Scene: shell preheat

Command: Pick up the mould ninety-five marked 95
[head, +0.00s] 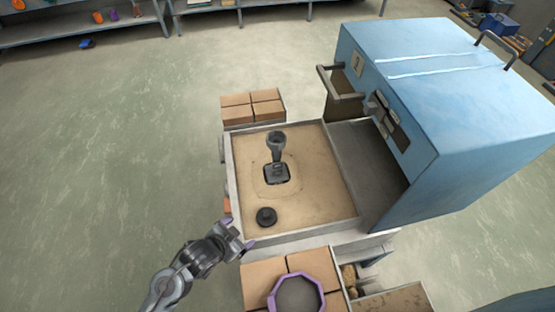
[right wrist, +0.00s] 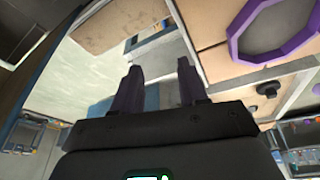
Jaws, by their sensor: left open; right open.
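A dark grey upright piece (head: 277,144) with a cup-like top and a squarish base stands on the sand bed (head: 315,165). It looks like the mould, but I cannot read a 95 on it. My left gripper (head: 242,233) is open and empty, with purple fingertips, just outside the tray's near left corner, apart from this piece. My right gripper (right wrist: 160,82) is open in the right wrist view, with nothing between its fingers. It is not visible in the head view.
A black round knob-like piece (head: 266,216) sits on the sand near the left gripper; it also shows in the right wrist view (right wrist: 266,89). A purple octagonal ring (head: 272,299) lies on tan blocks in front. A blue furnace (head: 450,90) stands right. More blocks (head: 253,106) lie behind.

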